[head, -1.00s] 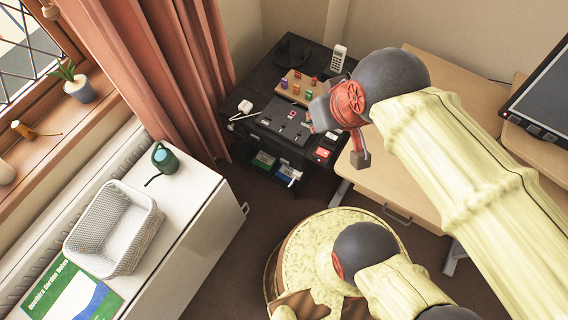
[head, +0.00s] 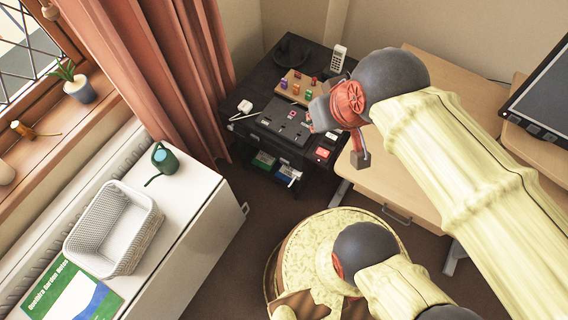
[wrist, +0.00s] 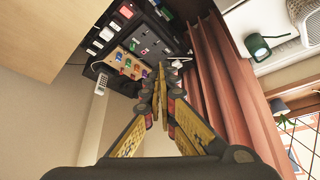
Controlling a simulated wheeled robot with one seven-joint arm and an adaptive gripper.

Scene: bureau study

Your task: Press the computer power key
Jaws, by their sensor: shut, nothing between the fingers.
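A dark panel (head: 279,123) with several small keys and switches lies on the black cabinet at the back. It also shows in the wrist view (wrist: 147,38). One small key with a red and white mark (head: 291,114) is on it. I cannot read any label, so I cannot tell which is the computer power key. My gripper (wrist: 165,72) is shut and empty, its fingertips together below the panel in the wrist view, apparently apart from it. In the head view my wrist hangs at the panel's right side, and the fingertips cannot be made out.
A wooden board with coloured pegs (head: 291,90) and a cordless phone (head: 338,58) are behind the panel. A white device (head: 244,107) is at its left. The desk (head: 390,185) stands right, the curtain (head: 150,80) left. A watering can (head: 166,158) stands on the white cabinet.

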